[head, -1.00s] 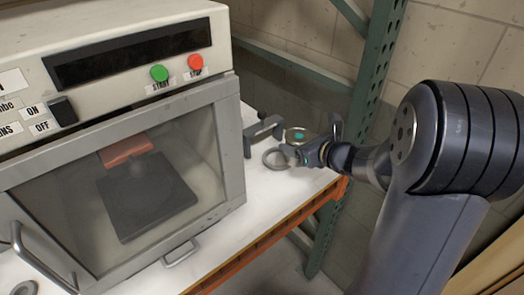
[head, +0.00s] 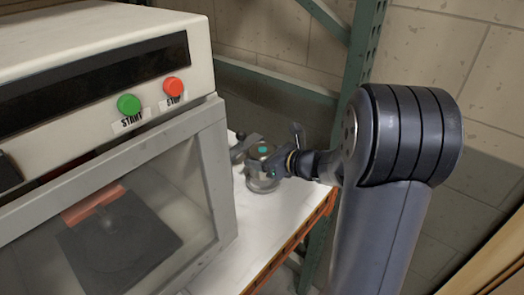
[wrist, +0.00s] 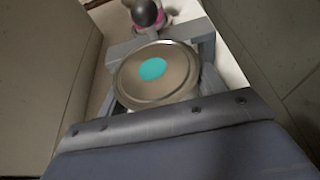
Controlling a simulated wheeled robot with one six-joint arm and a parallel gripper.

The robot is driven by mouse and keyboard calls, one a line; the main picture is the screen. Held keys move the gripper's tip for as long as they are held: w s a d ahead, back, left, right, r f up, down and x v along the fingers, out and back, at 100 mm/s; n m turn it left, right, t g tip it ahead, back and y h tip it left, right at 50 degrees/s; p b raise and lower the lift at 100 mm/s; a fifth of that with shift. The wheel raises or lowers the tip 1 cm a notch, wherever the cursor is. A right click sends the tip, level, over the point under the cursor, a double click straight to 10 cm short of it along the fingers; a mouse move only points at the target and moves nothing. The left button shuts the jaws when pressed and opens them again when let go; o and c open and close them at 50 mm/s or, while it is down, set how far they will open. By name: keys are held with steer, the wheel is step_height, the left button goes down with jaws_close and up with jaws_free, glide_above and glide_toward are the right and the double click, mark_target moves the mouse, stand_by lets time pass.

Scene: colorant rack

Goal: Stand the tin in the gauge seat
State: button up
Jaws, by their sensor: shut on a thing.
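The tin (head: 260,168) is a grey can whose lid has a teal dot; its lid (wrist: 172,88) also fills the middle of the wrist view. My gripper (head: 274,160) is shut on the tin, with grey fingers on both sides of it in the wrist view. The tin is upright or nearly so. The gauge seat (head: 263,186) shows as a grey ring at the tin's foot in the head view. The tin is over the ring, but I cannot tell whether it rests in it. The wrist view hides the tin's underside.
A large oven-like machine (head: 95,120) with green and red buttons stands left of the white shelf (head: 212,250). A dark grey bracket (head: 246,143) is just behind the tin. A dark ball (wrist: 146,13) above something pink is beyond the tin. A green rack post (head: 357,60) rises behind.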

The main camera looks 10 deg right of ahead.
steer(key=shift+f, duration=1.9)
steer(key=shift+f+b, duration=0.15)
steer(key=shift+b, duration=0.2)
steer(key=o, duration=1.2)
steer(key=shift+o, duration=0.2)
steer(key=shift+r, duration=0.2)
steer(key=v, duration=1.2)
